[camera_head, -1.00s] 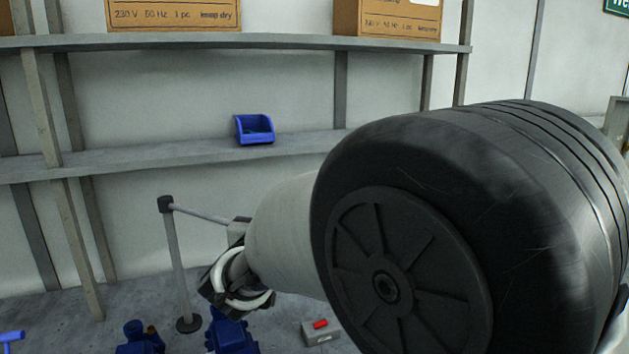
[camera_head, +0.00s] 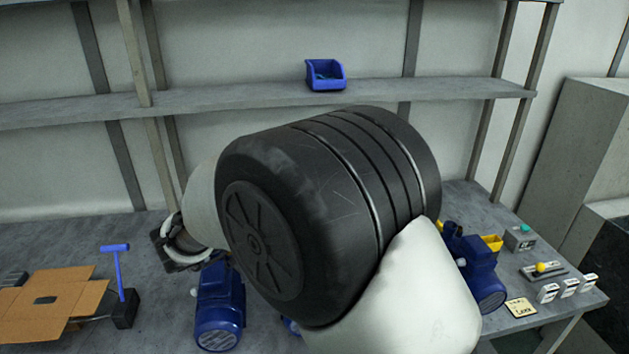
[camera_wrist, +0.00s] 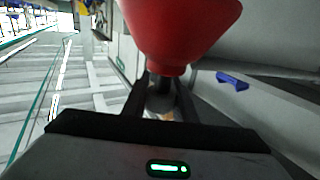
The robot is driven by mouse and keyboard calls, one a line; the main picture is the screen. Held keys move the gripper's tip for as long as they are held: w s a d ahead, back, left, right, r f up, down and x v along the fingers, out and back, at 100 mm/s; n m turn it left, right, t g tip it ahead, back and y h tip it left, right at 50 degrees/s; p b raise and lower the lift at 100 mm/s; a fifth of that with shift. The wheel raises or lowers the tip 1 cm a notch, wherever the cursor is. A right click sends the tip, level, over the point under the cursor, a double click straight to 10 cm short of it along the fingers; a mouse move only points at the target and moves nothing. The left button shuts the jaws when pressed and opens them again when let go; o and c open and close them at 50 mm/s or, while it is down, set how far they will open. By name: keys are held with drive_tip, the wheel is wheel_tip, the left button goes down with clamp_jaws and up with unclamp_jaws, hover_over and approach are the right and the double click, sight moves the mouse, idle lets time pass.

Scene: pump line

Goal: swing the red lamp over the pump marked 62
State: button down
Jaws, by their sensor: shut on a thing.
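The red lamp (camera_wrist: 180,35) fills the upper middle of the wrist view, its wide shade above a narrow neck. My gripper (camera_wrist: 162,92) is shut on the neck below the shade. In the head view the red lamp and the gripper's fingers do not show; my own arm blocks much of the middle. A blue pump (camera_head: 220,308) stands on the bench left of my arm, and another blue pump (camera_head: 478,268) stands to its right. A small blue part shows between them below my arm. I cannot read a number 62 on any pump.
A blue bin (camera_head: 326,74) sits on the shelf.

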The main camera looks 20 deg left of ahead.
drive_tip(key=shift+r, duration=0.1)
drive_tip(key=c, duration=1.4)
unclamp_jaws()
drive_tip(key=shift+c, duration=0.2)
drive_tip(key=b+v, duration=0.1)
drive_tip(key=v, duration=1.6)
drive_tip(key=shift+s, duration=0.2)
